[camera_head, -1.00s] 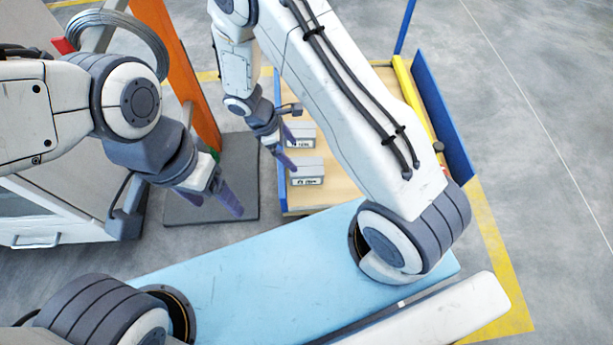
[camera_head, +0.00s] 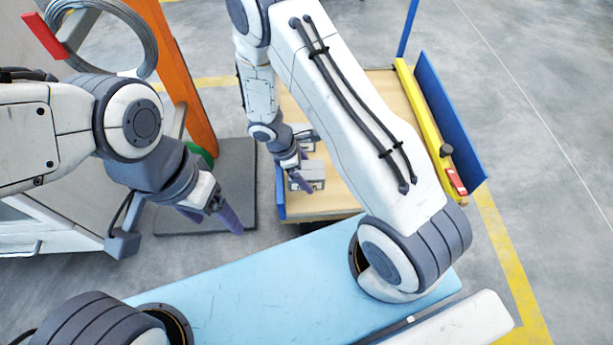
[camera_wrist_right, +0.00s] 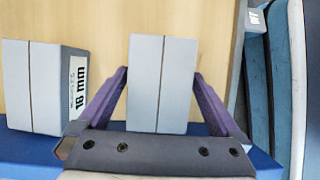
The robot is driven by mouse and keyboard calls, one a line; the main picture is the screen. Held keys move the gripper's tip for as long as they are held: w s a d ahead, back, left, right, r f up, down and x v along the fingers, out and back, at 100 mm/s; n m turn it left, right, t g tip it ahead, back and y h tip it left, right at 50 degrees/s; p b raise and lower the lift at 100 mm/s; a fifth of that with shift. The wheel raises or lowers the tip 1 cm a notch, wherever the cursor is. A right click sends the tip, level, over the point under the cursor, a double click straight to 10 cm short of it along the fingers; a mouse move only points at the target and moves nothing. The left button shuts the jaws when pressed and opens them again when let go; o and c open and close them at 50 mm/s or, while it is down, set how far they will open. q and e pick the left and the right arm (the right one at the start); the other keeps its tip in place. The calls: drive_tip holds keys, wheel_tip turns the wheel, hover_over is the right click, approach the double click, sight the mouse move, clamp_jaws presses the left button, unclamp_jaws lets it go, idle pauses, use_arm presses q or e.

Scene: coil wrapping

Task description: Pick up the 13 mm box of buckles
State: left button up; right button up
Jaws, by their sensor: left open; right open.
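Two light-grey boxes stand on the wooden cart bed. In the right wrist view the left box (camera_wrist_right: 32,88) carries a "16 mm" label; it is the far box (camera_head: 306,146) in the head view, partly hidden by my gripper. The other box (camera_wrist_right: 160,85) is the near one (camera_head: 310,177); no label shows on it in the wrist view. My right gripper (camera_wrist_right: 159,72) is open, with one purple finger on each side of this unlabelled box; contact cannot be told. It also shows in the head view (camera_head: 297,172). My left gripper (camera_head: 225,215) is open and empty, left of the cart.
The cart (camera_head: 335,203) has blue edges and a yellow bar (camera_head: 425,115) on its right. A dark mat (camera_head: 243,185), an orange post (camera_head: 185,85) and a wire coil (camera_head: 150,45) are at the left. Grey floor (camera_head: 540,120) is clear at the right.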

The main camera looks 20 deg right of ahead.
drive_tip(key=shift+f, duration=0.1)
idle(0.3)
drive_tip(key=shift+c, duration=0.6)
clamp_jaws()
